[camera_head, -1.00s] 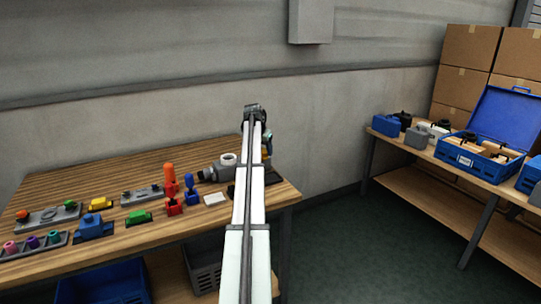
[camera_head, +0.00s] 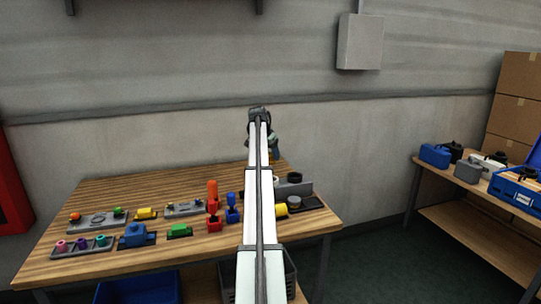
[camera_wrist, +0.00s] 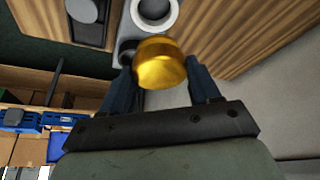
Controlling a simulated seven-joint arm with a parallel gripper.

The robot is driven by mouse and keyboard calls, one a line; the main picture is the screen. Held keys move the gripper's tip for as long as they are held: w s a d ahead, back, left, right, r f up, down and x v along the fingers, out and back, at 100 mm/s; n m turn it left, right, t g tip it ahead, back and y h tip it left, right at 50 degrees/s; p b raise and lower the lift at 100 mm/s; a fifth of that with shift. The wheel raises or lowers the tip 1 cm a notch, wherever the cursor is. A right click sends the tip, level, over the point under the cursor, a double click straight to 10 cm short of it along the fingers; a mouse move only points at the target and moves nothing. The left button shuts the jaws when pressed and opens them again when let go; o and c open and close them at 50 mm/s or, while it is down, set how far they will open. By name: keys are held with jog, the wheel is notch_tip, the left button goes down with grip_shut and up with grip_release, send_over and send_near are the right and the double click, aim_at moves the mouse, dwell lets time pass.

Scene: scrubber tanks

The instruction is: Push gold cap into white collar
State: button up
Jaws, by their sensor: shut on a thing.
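The gold cap (camera_wrist: 159,62) is held between the two dark fingers of my gripper (camera_wrist: 160,76) in the wrist view. The white collar (camera_wrist: 168,24) shows at the top edge of that view as a white ring on a grey block, partly cut off. The cap is apart from the collar in the picture; its height above the block is hard to tell. In the head view my arm hides most of the collar (camera_head: 276,182), and the cap is not clearly visible. My gripper (camera_head: 272,156) is small there, over the bench's back right.
A black ring (camera_head: 294,177) stands on the same grey block, beside the collar. A dark tray (camera_head: 310,201) with a yellow cylinder (camera_head: 281,210) lies in front. Red and blue fittings (camera_head: 213,205) stand left of my arm. The wall is close behind the bench.

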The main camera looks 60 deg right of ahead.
jog(key=shift+f, duration=0.2)
jog(key=shift+f, duration=2.85)
jog(key=shift+f, duration=1.9)
dwell(1.0)
jog(key=o, duration=1.1)
jog(key=shift+s+a+f, duration=0.1)
jog(key=shift+s, duration=0.2)
jog(key=shift+f, duration=0.1)
jog(key=c, duration=0.4)
jog(key=shift+o, duration=0.5)
